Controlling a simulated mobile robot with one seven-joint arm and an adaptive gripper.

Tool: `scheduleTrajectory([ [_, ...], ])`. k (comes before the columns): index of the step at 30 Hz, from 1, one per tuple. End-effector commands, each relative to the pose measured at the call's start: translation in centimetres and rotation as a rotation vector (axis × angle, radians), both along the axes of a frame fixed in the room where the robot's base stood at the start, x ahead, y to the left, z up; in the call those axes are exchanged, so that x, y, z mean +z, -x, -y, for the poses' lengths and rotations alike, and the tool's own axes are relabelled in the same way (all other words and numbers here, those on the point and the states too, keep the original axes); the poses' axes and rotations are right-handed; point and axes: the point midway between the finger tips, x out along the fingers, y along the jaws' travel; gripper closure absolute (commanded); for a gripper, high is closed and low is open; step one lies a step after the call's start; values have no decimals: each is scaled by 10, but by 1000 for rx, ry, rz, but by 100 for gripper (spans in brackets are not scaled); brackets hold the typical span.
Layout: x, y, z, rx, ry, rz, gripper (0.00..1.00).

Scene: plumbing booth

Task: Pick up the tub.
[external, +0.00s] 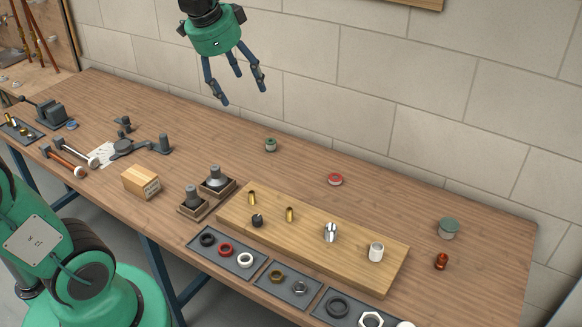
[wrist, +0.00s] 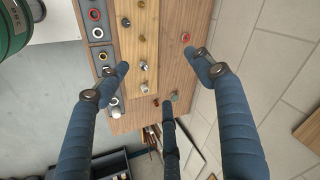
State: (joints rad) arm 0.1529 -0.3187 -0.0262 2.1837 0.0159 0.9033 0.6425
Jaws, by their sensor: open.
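A grey tub with a green lid (external: 449,229) stands upright near the right end of the wooden bench in the external view. A green-topped thing that looks like it shows beside a fingertip in the wrist view (wrist: 174,97). A smaller green-topped container (external: 270,144) stands at the back middle of the bench; I cannot tell for certain which one is the tub. My gripper (external: 242,90) has three blue fingers, spread open and empty, high above the back of the bench. It is well to the left of the larger tub and touches nothing.
A red ring (external: 335,179) lies between the two containers. A small red-brown fitting (external: 441,261) stands in front of the larger tub. A wooden board (external: 310,249) bears several fittings, with grey trays of rings (external: 227,262) before it. The block wall (external: 420,110) rises behind.

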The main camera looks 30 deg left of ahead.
Motion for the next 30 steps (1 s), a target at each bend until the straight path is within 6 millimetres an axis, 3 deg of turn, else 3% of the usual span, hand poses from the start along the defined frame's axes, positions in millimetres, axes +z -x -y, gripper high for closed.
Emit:
scheduleTrajectory([
  [15, -2, -117, 79, -497, -171, -36, 33],
  [30, -44, -214, 174, -985, -320, -56, 33],
])
